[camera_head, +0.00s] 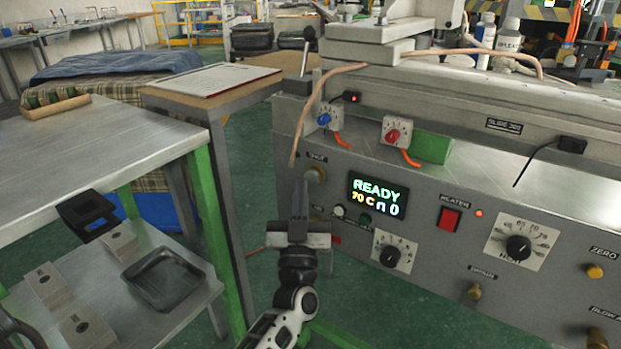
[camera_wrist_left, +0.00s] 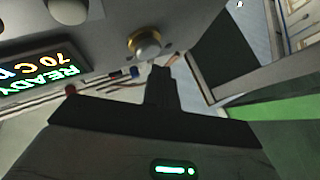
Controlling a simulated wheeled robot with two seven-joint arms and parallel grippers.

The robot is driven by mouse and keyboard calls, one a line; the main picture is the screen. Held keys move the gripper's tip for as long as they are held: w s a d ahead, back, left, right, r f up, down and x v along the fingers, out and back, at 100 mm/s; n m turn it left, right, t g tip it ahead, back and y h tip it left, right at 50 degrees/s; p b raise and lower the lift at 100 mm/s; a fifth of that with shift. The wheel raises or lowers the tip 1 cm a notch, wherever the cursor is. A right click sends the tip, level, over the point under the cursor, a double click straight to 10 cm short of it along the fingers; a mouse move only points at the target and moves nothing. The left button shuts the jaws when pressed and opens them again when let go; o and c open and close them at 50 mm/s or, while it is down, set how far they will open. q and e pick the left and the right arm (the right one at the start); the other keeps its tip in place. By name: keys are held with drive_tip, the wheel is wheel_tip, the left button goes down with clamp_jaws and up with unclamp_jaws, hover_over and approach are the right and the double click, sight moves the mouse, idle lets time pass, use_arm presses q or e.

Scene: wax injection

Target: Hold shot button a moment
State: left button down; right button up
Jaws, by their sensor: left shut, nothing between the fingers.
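The machine's front panel (camera_head: 440,240) carries a lit display (camera_head: 377,197) reading READY, 70 C and 0. A round brass button (camera_head: 317,173) sits left of the display under a small label. I cannot read that label clearly, so I cannot tell if this is the shot button. My left gripper (camera_head: 299,184) is shut and empty, its fingers pointing up just left of this button. In the left wrist view the shut fingertips (camera_wrist_left: 160,74) are close to the brass button (camera_wrist_left: 146,43). I cannot tell if they touch it.
A white knob (camera_head: 338,211) and a green button (camera_head: 365,219) are below the display's left side. A dial (camera_head: 393,253) is lower down. A red heater switch (camera_head: 449,218) is further right. A copper-coloured hose (camera_head: 298,135) hangs above my gripper. A metal table (camera_head: 90,165) stands left.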

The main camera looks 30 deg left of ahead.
idle(0.6)
use_arm(q)
drive_tip(key=shift+w, duration=0.4)
drive_tip(key=shift+w, duration=0.5)
idle(0.6)
drive_tip(key=shift+s+d, duration=0.1)
idle(2.8)
drive_tip(key=shift+s+p, duration=0.4)
drive_tip(key=shift+s, duration=0.4)
drive_tip(key=shift+s, duration=0.1)
